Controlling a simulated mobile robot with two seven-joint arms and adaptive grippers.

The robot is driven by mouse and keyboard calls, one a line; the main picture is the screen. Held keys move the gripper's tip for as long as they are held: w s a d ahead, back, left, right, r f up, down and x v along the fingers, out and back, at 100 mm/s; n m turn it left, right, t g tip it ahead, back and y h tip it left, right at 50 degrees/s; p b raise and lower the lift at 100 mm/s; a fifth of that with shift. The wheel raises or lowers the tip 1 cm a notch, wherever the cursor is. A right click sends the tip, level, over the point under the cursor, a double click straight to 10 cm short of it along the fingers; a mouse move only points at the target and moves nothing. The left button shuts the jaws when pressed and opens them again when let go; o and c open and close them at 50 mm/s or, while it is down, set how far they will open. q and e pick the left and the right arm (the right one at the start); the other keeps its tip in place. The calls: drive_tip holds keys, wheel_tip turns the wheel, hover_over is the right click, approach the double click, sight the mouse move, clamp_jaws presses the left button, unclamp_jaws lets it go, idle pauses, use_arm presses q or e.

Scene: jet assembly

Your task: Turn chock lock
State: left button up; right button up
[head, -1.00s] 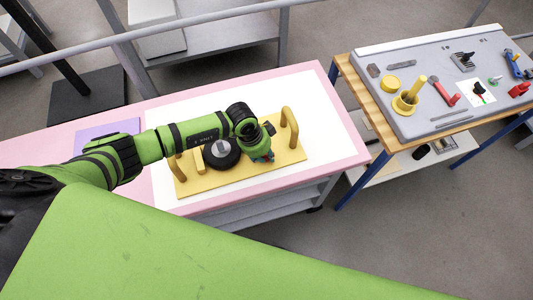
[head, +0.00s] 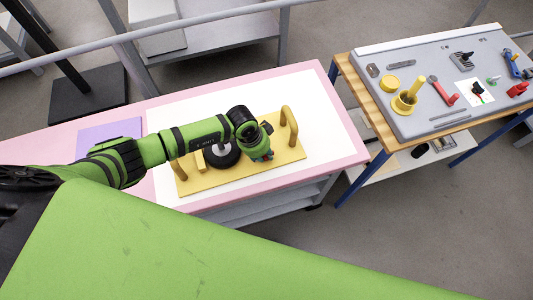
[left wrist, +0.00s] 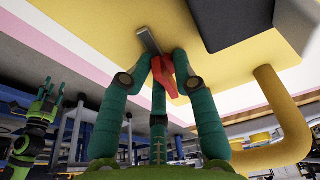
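A yellow chock board (head: 200,184) with two yellow handles lies on the white sheet of the pink table. My left gripper (head: 262,157) is over its right part, near the right handle (head: 289,124). In the left wrist view, three teal fingers (left wrist: 164,68) converge on a small lock piece with a red lever (left wrist: 168,82) and a grey metal bar (left wrist: 149,40) against the yellow board. The fingertips look closed around it; exact contact is partly hidden. My right gripper (left wrist: 50,98) shows small at the left of that view, fingers spread and empty.
A black wheel (head: 222,158) sits on the board, partly hidden under my left forearm. A yellow handle (left wrist: 280,115) is close beside the left gripper. A wooden bench (head: 372,112) with a grey tool tray stands right, across a floor gap.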

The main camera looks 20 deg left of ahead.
sight(264, 157)
use_arm(q)
drive_tip(key=shift+r, duration=0.1)
drive_tip(key=r+p, duration=0.2)
drive_tip(key=p, duration=0.1)
drive_tip(key=shift+d+r, duration=0.2)
drive_tip(key=shift+r, duration=0.2)
drive_tip(key=shift+d+p+v, duration=0.25)
drive_tip(key=shift+p+v, duration=0.15)
drive_tip(key=shift+v, duration=0.7)
drive_tip(key=shift+w+r, duration=0.1)
drive_tip(key=shift+w, duration=0.05)
